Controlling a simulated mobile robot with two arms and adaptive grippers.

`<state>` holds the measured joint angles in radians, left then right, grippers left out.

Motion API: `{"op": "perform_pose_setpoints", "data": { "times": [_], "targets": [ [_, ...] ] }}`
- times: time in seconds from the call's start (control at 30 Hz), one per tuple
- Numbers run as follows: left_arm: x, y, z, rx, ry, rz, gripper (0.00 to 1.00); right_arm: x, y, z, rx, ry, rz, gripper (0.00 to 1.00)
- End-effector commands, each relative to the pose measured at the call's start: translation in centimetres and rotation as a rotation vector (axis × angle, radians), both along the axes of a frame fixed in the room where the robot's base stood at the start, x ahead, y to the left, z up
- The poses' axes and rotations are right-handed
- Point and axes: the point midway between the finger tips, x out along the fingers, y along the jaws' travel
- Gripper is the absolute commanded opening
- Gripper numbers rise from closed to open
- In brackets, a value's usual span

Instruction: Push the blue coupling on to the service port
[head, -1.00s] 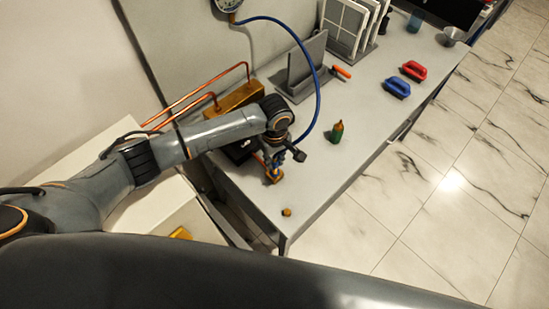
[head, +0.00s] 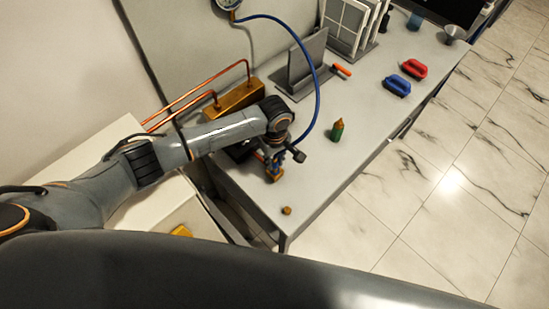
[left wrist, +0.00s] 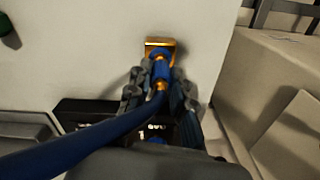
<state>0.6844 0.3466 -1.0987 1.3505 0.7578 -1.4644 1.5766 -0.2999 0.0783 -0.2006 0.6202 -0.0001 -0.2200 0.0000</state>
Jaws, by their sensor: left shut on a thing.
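My left gripper (head: 273,163) is over the near end of the table, shut on the blue coupling. In the left wrist view the blue coupling (left wrist: 161,70), with brass bands, sits between the two fingers at the end of the blue hose (left wrist: 80,140). Directly in front of it is the brass service port (left wrist: 160,43), which also shows in the head view (head: 276,178). The coupling lines up closely with the port; I cannot tell whether it is seated on it. The fingers partly hide the coupling. My right gripper is out of view.
A small brass cap (head: 287,211) lies near the table corner. The hose (head: 317,95) arches up to a gauge (head: 228,3). A brass block (head: 236,97) with copper pipes is behind my arm. The table's right edge is close.

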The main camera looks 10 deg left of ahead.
Motion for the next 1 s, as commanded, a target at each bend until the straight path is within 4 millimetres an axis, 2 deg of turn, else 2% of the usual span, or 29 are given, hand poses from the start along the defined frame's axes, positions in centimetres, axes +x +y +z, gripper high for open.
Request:
{"op": "perform_pose_setpoints", "data": {
  "times": [0.33, 1.0],
  "targets": [
    [0.0, 0.0, -1.1, -0.001, 0.001, -0.001, 0.0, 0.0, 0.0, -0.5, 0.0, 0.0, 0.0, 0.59],
    [0.0, 0.0, -1.3, -0.001, 0.001, 0.0, 0.0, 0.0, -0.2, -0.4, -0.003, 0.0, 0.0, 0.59]
  ]
}}
